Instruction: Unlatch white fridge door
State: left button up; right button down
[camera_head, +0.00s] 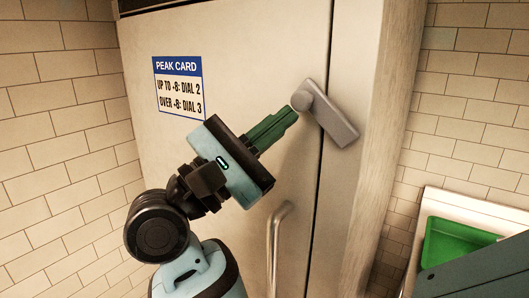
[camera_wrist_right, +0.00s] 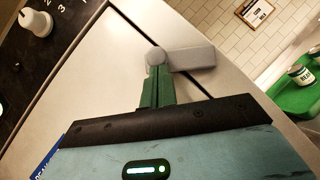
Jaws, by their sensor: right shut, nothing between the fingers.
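The white fridge door (camera_head: 230,60) is closed, with a dark seam on its right side. A grey latch (camera_head: 328,115) has its round pivot on the door edge, and its bar slants down to the right across the seam onto the frame. It also shows in the right wrist view (camera_wrist_right: 190,60). My right gripper (camera_head: 291,112) has its green fingers shut and empty, with the tips right by the latch's round pivot. In the right wrist view the fingertips (camera_wrist_right: 157,78) overlap the pivot's lower edge; I cannot tell whether they touch. My left gripper is out of view.
A vertical bar handle (camera_head: 277,240) is on the door below my gripper. A card with dial text (camera_head: 179,88) is on the door. A green tray (camera_head: 450,245) sits on a counter at right. The right wrist view shows a dark panel with a white knob (camera_wrist_right: 37,22).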

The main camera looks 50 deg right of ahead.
aim_at(302, 91)
jog(key=m, duration=0.1)
jog(key=r+m+g+y+b, duration=0.1)
jog(key=m+y, duration=0.1)
jog(key=m, duration=0.1)
jog(key=shift+s+d+r+g, duration=0.1)
jog(key=shift+s+r+g, duration=0.15)
jog(key=shift+r+g, duration=0.05)
jog(key=shift+s+r+m+g+y+b, duration=0.25)
jog(key=shift+r+m+g+y+b, duration=0.2)
jog(key=shift+m+y, duration=0.5)
jog(key=m, duration=0.1)
jog(key=s+r+m+y, duration=0.1)
jog(key=m+y, duration=0.1)
jog(key=m, duration=0.1)
jog(key=shift+s+d+r, duration=0.1)
jog(key=shift+s+r, duration=0.2)
jog(key=shift+r, duration=0.1)
jog(key=shift+s+r, duration=0.1)
jog(key=shift+s, duration=0.1)
jog(key=shift+s+r, duration=0.1)
